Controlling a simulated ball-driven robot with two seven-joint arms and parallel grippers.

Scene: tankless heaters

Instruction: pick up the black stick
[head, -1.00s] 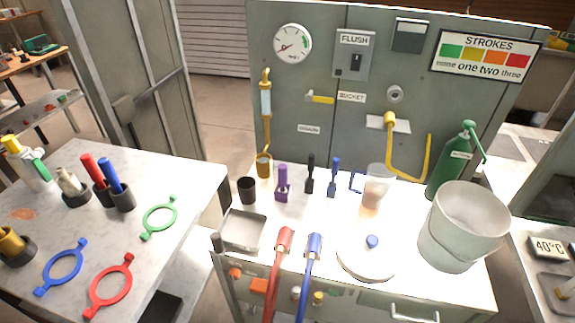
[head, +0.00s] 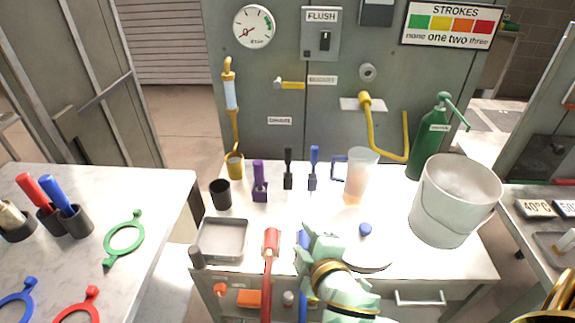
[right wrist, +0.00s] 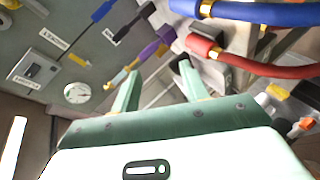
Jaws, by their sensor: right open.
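The black stick (head: 288,168) stands upright on the white cart top, between a purple stick (head: 259,182) and a blue stick (head: 313,168). In the right wrist view the black stick (right wrist: 133,22) shows near the top, beyond the fingers. My right gripper (head: 320,236), pale green, is over the front of the cart, nearer than the stick and apart from it. In the right wrist view its two fingers (right wrist: 160,80) are spread with nothing held between them. My left gripper is not in view.
A metal tray (head: 222,240), a red-handled hose (head: 271,243) and a round white lid (head: 372,258) lie near the gripper. A black cup (head: 220,194), a clear pitcher (head: 360,176) and a large pale bucket (head: 455,202) stand on the cart. A grey panel (head: 300,100) rises behind.

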